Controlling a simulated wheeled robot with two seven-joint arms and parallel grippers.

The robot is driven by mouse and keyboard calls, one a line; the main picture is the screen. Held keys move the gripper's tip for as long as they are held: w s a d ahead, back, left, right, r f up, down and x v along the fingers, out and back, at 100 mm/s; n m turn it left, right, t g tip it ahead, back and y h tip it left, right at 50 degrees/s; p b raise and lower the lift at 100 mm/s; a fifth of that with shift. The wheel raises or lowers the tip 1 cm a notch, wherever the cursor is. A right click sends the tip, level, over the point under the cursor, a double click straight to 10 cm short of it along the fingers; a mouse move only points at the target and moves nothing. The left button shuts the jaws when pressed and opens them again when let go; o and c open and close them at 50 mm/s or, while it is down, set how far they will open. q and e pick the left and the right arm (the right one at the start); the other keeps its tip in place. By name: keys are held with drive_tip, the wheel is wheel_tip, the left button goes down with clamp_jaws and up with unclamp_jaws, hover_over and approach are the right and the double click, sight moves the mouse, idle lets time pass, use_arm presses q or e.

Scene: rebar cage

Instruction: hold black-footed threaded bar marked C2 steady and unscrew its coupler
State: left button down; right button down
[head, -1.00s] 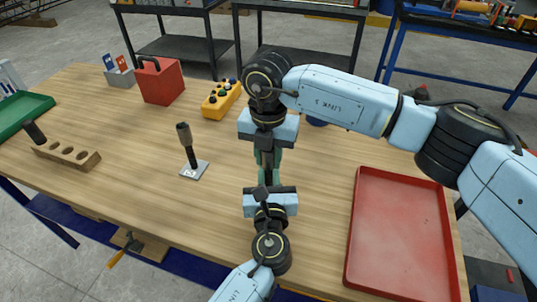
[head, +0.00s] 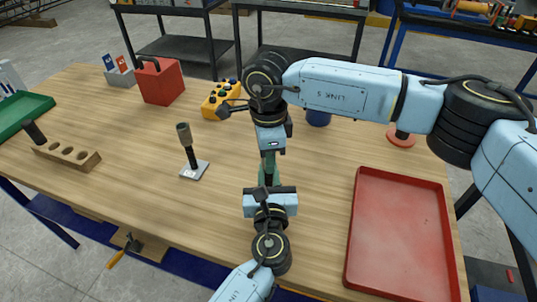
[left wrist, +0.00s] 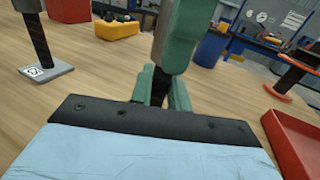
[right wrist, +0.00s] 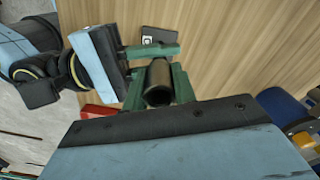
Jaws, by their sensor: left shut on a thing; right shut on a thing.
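The black-footed bar stands upright between my grippers, largely hidden in the head view. Its black foot (right wrist: 165,34), with a small white label, shows in the right wrist view. The coupler (right wrist: 158,78), a dark grey open-ended tube, sits between the green fingers of my right gripper (head: 268,158), which is shut on it from above. My left gripper (head: 268,178) is shut on the bar lower down. In the left wrist view its green fingers (left wrist: 161,90) close around the dark bar, with the right gripper's finger (left wrist: 180,35) just above.
A grey-footed bar with coupler (head: 187,148) stands to the left. A red tray (head: 353,235) lies at right, with a red-footed stand (head: 401,139) and blue container (head: 318,116) behind. A yellow button box (head: 215,102), red box (head: 160,83) and wooden holed block (head: 75,155) stand left.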

drive_tip(key=n, duration=1.1)
drive_tip(key=shift+n, duration=0.3)
drive_tip(key=n, duration=0.5)
drive_tip(key=shift+n, duration=0.3)
drive_tip(key=n, duration=0.4)
drive_tip(key=shift+n, duration=0.4)
drive_tip(key=c, duration=1.1)
unclamp_jaws()
